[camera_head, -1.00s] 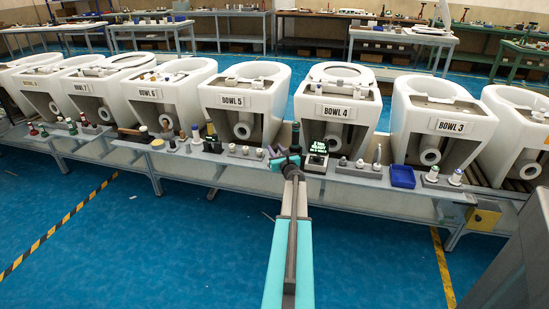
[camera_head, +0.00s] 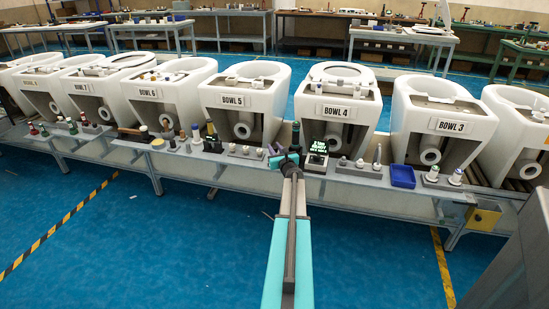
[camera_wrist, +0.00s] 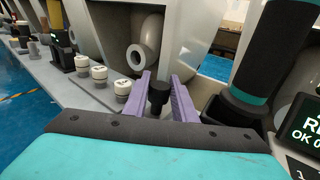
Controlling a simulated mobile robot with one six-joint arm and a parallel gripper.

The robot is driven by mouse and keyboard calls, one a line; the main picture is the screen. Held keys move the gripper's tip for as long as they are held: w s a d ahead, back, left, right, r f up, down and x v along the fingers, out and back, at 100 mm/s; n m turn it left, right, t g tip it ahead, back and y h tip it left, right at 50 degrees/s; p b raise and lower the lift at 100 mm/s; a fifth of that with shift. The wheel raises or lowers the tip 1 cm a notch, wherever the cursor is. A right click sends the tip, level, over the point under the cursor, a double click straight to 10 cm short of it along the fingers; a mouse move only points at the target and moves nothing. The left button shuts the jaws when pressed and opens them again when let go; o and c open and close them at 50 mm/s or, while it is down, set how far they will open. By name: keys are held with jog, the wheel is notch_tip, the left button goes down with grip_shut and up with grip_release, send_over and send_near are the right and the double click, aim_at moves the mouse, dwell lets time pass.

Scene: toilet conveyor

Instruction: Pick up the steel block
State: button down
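My gripper (camera_wrist: 160,88) has two purple fingers spread apart in the wrist view. A dark upright knob-topped piece (camera_wrist: 158,96) shows between them, and I cannot tell whether they touch it. In the head view my gripper (camera_head: 277,150) is over the bench ledge below BOWL 5 and BOWL 4. I cannot single out the steel block with certainty. A grey block with several pale-capped knobs (camera_wrist: 99,76) lies left of the fingers in the wrist view. Similar grey blocks stand on the ledge in the head view, one (camera_head: 246,151) left of my gripper and one (camera_head: 358,169) right of it.
A dark cylinder with teal bands (camera_wrist: 262,60) stands close right of the fingers. A lit display (camera_head: 317,152) stands right of my gripper, before a blue bin (camera_head: 402,176) further right. White toilet bowls (camera_head: 244,98) line the back of the ledge.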

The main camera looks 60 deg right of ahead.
aim_at(274, 147)
jog(key=shift+r, duration=0.2)
notch_tip(274, 147, up, 10)
jog(key=shift+f+p, duration=0.15)
jog(key=shift+p, duration=0.45)
dwell(0.8)
